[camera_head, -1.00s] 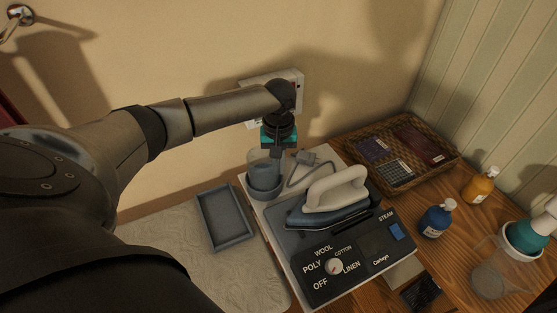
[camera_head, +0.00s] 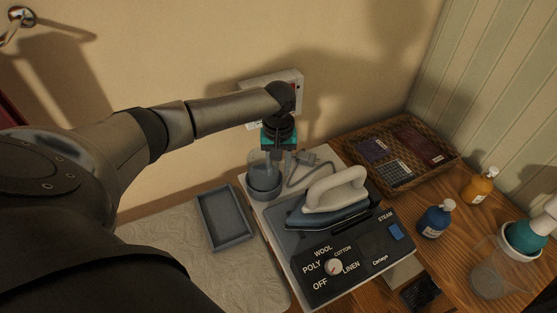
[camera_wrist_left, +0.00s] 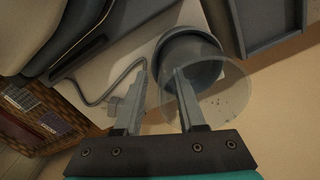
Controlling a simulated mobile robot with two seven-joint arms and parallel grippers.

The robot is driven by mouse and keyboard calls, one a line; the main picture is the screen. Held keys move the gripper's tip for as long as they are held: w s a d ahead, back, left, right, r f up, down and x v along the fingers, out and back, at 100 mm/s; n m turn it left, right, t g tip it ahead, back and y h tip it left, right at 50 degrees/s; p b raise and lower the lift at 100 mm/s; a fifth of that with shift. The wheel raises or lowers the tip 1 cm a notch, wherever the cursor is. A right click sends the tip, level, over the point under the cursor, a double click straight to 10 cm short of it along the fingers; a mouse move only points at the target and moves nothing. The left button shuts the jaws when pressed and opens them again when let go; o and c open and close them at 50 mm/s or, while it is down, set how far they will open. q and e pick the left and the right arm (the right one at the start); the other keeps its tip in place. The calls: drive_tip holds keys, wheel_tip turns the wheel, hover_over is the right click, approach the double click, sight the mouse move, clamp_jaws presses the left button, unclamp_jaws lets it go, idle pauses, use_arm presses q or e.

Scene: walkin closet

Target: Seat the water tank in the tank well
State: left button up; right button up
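The water tank (camera_head: 258,160) is a clear cup at the back left corner of the ironing station. Its lower part sits inside the round grey tank well (camera_head: 265,188); I cannot tell how deep it rests. In the left wrist view the clear tank (camera_wrist_left: 228,98) and the grey well (camera_wrist_left: 196,50) overlap. My left gripper (camera_head: 279,160) points down at the tank's right side. In the wrist view its two fingers (camera_wrist_left: 161,72) stand apart, with the tank's near wall between them; the right finger overlaps the tank. My right gripper is not in view.
The iron (camera_head: 332,200) and a grey cable (camera_head: 305,173) are right of the well. A grey tray (camera_head: 226,240) lies left on a quilted pad. A wicker basket (camera_head: 440,167), blue bottle (camera_head: 435,220), orange bottle (camera_head: 480,184) and clear jug (camera_head: 490,278) are farther right.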

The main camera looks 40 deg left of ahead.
use_arm(q)
wheel_tip(320, 180, up, 15)
drive_tip(key=p, duration=0.2)
idle(0.4)
drive_tip(key=shift+r, duration=0.1)
idle(0.5)
